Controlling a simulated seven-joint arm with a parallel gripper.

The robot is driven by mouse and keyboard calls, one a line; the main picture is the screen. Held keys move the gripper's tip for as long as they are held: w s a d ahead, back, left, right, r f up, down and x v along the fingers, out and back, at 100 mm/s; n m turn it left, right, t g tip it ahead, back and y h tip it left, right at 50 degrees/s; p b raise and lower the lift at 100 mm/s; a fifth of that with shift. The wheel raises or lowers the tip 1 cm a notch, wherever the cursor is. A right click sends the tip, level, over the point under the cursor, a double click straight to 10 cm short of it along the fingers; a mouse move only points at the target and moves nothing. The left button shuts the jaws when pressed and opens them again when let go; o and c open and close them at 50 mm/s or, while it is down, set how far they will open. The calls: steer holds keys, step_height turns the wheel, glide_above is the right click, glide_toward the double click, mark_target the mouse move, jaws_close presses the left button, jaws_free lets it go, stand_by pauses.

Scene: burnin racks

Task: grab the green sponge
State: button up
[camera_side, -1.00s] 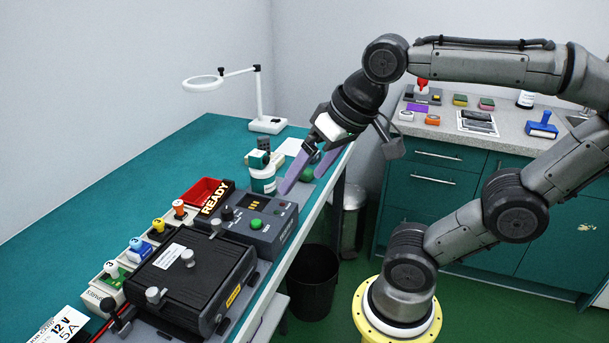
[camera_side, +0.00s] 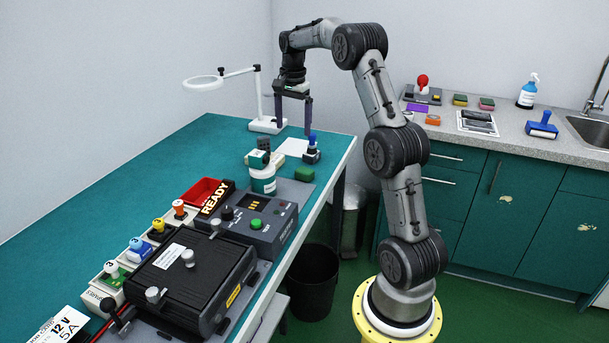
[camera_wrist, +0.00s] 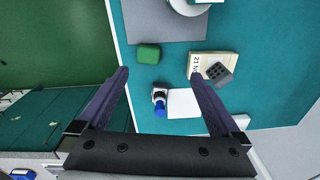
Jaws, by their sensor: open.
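A green sponge (camera_side: 304,174) lies on the teal bench near its right edge. In the wrist view the green sponge (camera_wrist: 148,54) shows whole, beyond my fingertips and a little left of the middle between them. My gripper (camera_side: 293,130) is open and empty, pointing down above the far end of the bench, apart from the sponge. In the wrist view my gripper's two dark fingers (camera_wrist: 159,74) are spread wide with nothing held.
A blue-handled stamp (camera_side: 312,150) stands by a white sheet (camera_side: 293,147) behind the sponge. A white-green tub (camera_side: 262,181) and a grey READY unit (camera_side: 254,215) are nearby. A magnifier lamp (camera_side: 267,124) stands at the back. Two more sponges (camera_side: 460,100) (camera_side: 487,104) lie on the counter.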

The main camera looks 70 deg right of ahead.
mark_target(305, 169)
steer(key=shift+m+g, duration=0.3)
steer(key=shift+m, duration=0.1)
steer(key=d+f, duration=0.1)
steer(key=f, duration=0.4)
steer(key=s+f, duration=0.1)
steer(key=f, duration=0.5)
steer(key=s+d+f, duration=0.1)
steer(key=f, duration=0.4)
steer(key=shift+s+d+f, duration=0.2)
steer(key=shift+d+f, duration=0.1)
steer(key=shift+f, duration=0.1)
steer(key=c, duration=1.4)
steer(key=shift+r, duration=0.1)
